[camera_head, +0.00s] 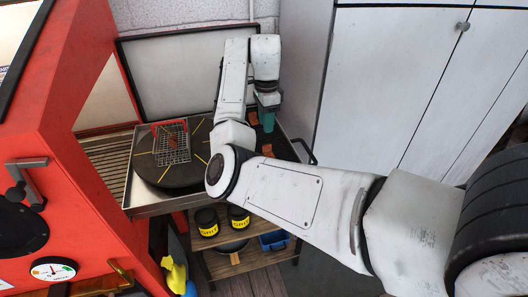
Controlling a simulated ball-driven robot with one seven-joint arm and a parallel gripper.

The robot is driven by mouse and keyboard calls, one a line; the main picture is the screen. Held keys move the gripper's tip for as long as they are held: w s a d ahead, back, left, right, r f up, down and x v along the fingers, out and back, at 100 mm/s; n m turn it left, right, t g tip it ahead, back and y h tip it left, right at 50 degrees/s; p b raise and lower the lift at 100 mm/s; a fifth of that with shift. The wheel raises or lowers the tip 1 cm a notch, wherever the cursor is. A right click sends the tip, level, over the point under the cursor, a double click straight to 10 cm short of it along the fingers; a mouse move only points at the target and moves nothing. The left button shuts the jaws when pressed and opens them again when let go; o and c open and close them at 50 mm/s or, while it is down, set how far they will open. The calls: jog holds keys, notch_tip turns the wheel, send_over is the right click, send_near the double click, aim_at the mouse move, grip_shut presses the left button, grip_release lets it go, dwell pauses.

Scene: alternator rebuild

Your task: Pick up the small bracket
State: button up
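My gripper (268,100) points down over the right part of the metal tray bench at the back. It is small and dark here, and its fingers cannot be made out. A teal cylinder-like thing (268,122) shows right below it; I cannot tell whether they touch. A small orange-brown piece (253,118) is just left of the teal thing, and another (267,150) lies on the dark surface nearer my arm. Either could be the small bracket, but the shapes are too small to tell. My forearm hides part of the bench.
A dark round turntable (172,176) with yellow lines holds a red-handled wire basket (168,147). A large red cabinet (75,150) stands at left. Black jars with yellow labels (207,222) and a blue bin (273,240) are on shelves below. Pale cabinet doors (400,80) close off the right.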

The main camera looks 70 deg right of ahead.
aim_at(269, 152)
notch_tip(269, 152, down, 3)
jog(key=shift+f+p, duration=0.2)
jog(key=shift+p, duration=0.1)
jog(key=shift+s+d+f+p, duration=0.15)
jog(key=shift+f+p, duration=0.25)
jog(key=shift+f, duration=0.95)
jog(key=shift+w+d+f+p, duration=0.1)
jog(key=shift+f+p, duration=0.3)
jog(key=shift+f, duration=0.9)
jog(key=shift+c, duration=0.5)
grip_shut()
